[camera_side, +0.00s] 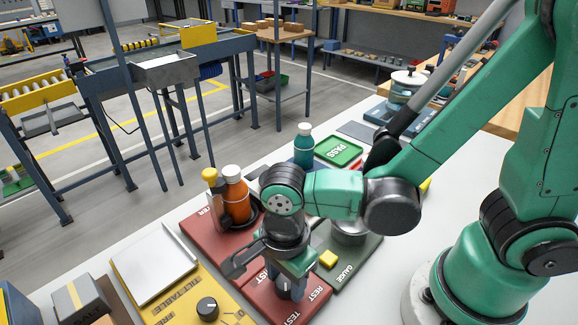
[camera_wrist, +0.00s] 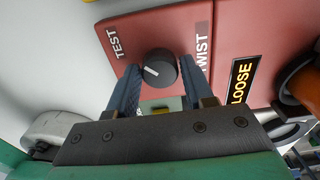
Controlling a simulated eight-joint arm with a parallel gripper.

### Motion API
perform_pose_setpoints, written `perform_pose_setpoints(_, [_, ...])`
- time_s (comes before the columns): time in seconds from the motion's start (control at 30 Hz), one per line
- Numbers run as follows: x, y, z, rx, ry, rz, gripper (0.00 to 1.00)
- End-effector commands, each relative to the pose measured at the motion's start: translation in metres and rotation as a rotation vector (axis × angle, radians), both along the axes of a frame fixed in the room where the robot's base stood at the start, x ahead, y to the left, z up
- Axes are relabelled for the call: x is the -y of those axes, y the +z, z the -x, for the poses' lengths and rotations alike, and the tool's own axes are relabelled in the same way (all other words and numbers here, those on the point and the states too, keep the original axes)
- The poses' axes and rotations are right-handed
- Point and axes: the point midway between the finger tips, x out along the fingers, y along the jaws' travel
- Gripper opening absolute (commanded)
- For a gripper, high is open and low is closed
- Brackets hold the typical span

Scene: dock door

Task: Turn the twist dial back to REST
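The twist dial (camera_wrist: 160,68) is a round black knob with a white pointer mark, on the red TWIST panel (camera_wrist: 200,14). In the wrist view its mark lies toward the picture's left, on the side of the TEST label (camera_wrist: 115,40). My gripper (camera_wrist: 160,65) is open, with its blue fingers on either side of the dial and a gap visible at each side. In the side view my gripper (camera_side: 290,284) is low over the red panel (camera_side: 268,301) and hides most of the dial.
A yellow panel with another black dial (camera_side: 207,307) lies left of the red panel. An orange bottle (camera_side: 235,195) stands behind my gripper on another red panel. The GAUGE panel (camera_side: 352,262), with a yellow block (camera_side: 328,259), is close on the right.

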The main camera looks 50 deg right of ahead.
Motion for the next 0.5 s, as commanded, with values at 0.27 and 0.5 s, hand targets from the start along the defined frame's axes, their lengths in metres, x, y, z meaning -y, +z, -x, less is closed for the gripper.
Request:
perform_pose_setpoints(0.27, [0.0,0.0001,-0.0001,0.0,0.001,0.0,0.0])
perform_pose_setpoints(0.5, [0.0,0.0002,-0.0001,0.0,0.046,0.0,0.0])
